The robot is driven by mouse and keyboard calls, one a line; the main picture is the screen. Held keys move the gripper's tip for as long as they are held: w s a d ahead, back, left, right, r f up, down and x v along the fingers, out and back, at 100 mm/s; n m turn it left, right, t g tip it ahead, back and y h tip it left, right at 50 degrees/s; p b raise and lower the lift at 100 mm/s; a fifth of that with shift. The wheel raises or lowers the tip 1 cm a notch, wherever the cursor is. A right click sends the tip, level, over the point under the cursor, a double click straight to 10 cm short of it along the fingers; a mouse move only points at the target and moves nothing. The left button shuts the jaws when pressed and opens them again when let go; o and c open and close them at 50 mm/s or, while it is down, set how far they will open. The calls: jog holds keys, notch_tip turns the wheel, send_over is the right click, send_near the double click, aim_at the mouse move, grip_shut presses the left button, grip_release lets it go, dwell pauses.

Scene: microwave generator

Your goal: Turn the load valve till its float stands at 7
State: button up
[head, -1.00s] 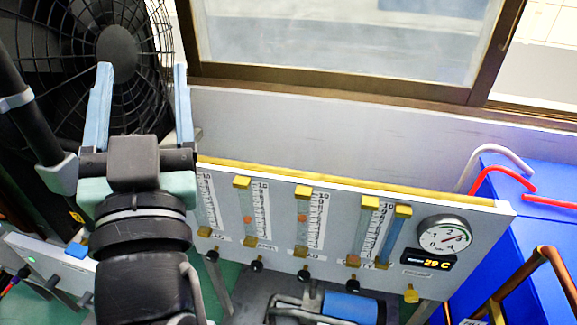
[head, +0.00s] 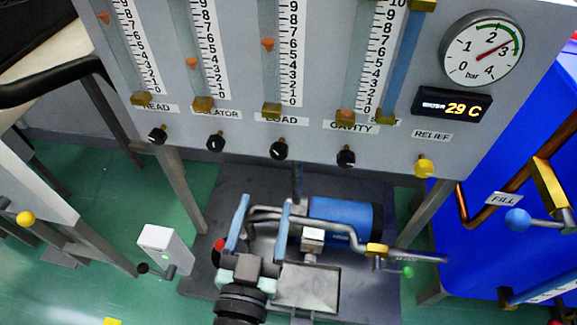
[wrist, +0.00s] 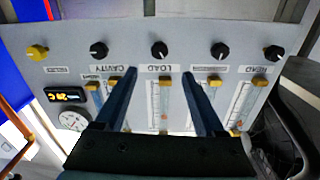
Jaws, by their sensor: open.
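The load valve (head: 279,149) is a black knob under the LOAD label on the grey panel. It also shows in the upside-down wrist view (wrist: 159,48). Its orange float (head: 268,44) stands in the tube above, roughly beside the 6; the slanted view leaves the exact reading unsure. My gripper (head: 264,201) is open and empty, its two blue fingers apart. In the head view it shows below the load knob. In the wrist view the knob lies beyond the fingertips, centred between them, and nothing touches it.
Similar black knobs flank it: the isolator valve (head: 216,141) and the cavity valve (head: 345,156). A yellow relief knob (head: 424,166) and a pressure gauge (head: 483,48) are at right. Below is a blue motor (head: 345,219) with pipes. A blue tank (head: 510,235) stands at right.

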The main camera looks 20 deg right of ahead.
aim_at(278, 156)
jog(key=p+x, duration=0.1)
jog(key=x, duration=1.2)
jog(key=shift+f, duration=0.15)
jog(key=shift+s, duration=0.1)
grip_shut()
